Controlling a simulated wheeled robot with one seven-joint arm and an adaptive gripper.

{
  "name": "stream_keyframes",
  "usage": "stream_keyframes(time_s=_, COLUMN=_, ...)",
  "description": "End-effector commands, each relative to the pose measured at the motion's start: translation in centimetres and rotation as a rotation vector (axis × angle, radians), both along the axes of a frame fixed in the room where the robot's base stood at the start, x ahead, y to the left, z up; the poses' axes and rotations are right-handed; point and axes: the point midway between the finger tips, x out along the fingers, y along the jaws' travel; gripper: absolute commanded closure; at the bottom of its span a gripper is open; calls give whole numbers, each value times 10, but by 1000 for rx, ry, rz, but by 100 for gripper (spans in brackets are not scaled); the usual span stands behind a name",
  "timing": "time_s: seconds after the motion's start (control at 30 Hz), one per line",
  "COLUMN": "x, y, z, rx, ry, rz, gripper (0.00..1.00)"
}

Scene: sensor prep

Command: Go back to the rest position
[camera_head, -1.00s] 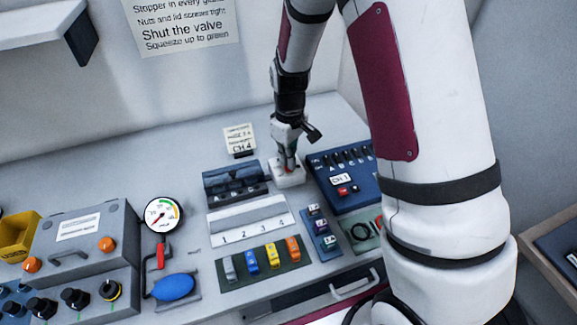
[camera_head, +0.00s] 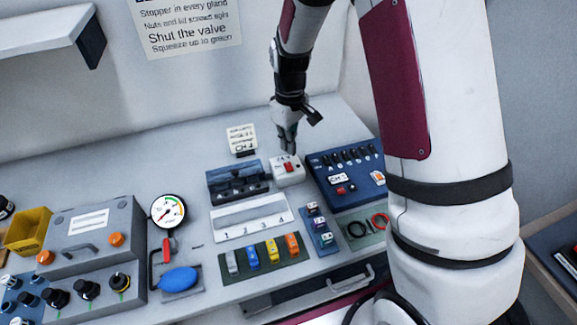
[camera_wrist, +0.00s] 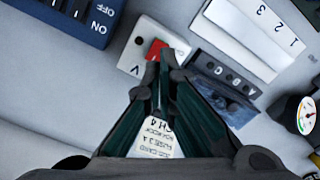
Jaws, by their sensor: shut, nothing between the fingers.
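My gripper (camera_head: 288,148) is shut and empty. In the head view it hangs just above the back of a small white box with a red rocker switch (camera_head: 288,171) on the bench. In the wrist view the closed fingertips (camera_wrist: 163,72) point at this white box (camera_wrist: 146,36), close to its red switch. I cannot tell from the wrist view how large the gap is. My arm comes down from the top right of the head view.
A blue panel (camera_head: 322,178) with black switches stands right of the white box. A dark block (camera_head: 228,180) is on its left. A small card stand (camera_head: 241,139) is behind. A gauge (camera_head: 167,211), grey control box (camera_head: 78,235) and blue bulb (camera_head: 178,279) stand further left.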

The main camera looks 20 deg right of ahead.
Motion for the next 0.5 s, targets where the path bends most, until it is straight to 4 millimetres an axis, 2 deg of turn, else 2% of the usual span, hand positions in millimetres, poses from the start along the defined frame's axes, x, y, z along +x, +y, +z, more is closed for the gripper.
stream_keyframes(time_s=0.33, x=0, y=0, z=0, rx=0, ry=0, rz=0, gripper=100)
stream_keyframes(time_s=0.43, x=-4, y=0, z=15, rx=5, ry=-16, rz=-16, gripper=100)
stream_keyframes(time_s=0.5, x=-10, y=1, z=34, rx=9, ry=-34, rz=-36, gripper=100)
